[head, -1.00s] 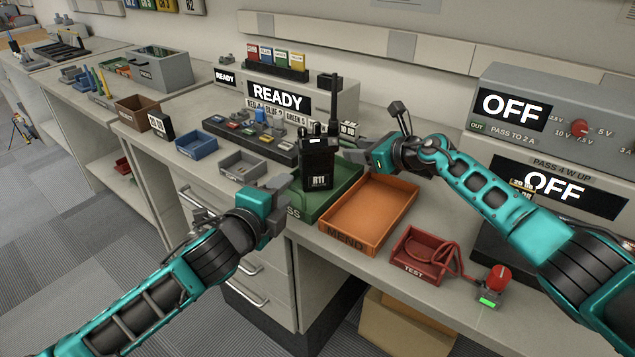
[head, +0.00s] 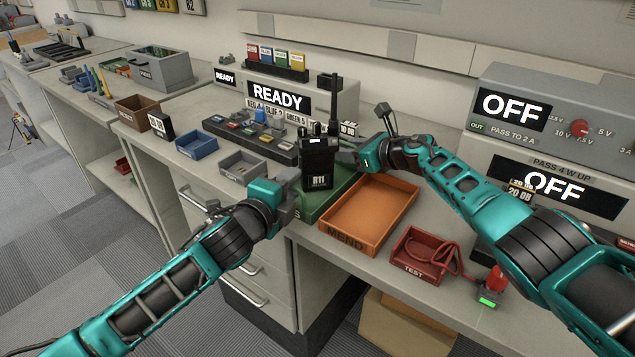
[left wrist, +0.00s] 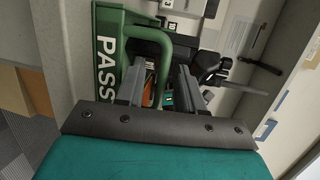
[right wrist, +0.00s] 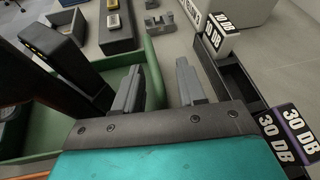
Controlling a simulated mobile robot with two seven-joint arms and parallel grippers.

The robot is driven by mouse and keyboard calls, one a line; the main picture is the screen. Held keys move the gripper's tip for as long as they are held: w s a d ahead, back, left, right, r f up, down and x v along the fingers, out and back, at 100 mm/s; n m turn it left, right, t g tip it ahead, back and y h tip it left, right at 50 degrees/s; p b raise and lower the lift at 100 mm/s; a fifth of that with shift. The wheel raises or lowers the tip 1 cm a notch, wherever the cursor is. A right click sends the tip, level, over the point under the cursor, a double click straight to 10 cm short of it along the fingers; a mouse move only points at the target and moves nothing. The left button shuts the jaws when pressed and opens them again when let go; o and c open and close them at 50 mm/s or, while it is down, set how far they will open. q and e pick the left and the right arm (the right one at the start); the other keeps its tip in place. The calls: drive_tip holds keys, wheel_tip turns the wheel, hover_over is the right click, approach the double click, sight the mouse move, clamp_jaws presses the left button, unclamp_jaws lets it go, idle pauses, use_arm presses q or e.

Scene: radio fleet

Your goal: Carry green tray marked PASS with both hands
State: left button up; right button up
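The green tray marked PASS (left wrist: 105,62) stands on the bench with a black radio labelled R11 (head: 318,163) upright in it. In the head view the tray (head: 313,208) is partly hidden by the radio and my left gripper. My left gripper (head: 290,190) is at the tray's near left end. In the left wrist view its fingers (left wrist: 158,84) are apart, with the tray's green handle at them. My right gripper (head: 362,158) is at the far right end. In the right wrist view its fingers (right wrist: 160,85) are apart, with the green wall (right wrist: 152,70) beside the left finger; firm contact is unclear.
An orange MEND tray (head: 368,212) sits right beside the green tray. A red TEST tray (head: 415,262) with a cable is further right. Grey (head: 242,166) and blue (head: 196,145) bins stand to the left. Attenuator blocks marked 30 DB (right wrist: 285,135) are close to my right gripper.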

use_arm(q)
clamp_jaws()
use_arm(e)
clamp_jaws()
use_arm(q)
drive_tip(key=shift+r, duration=0.15)
use_arm(e)
drive_tip(key=shift+r, duration=0.2)
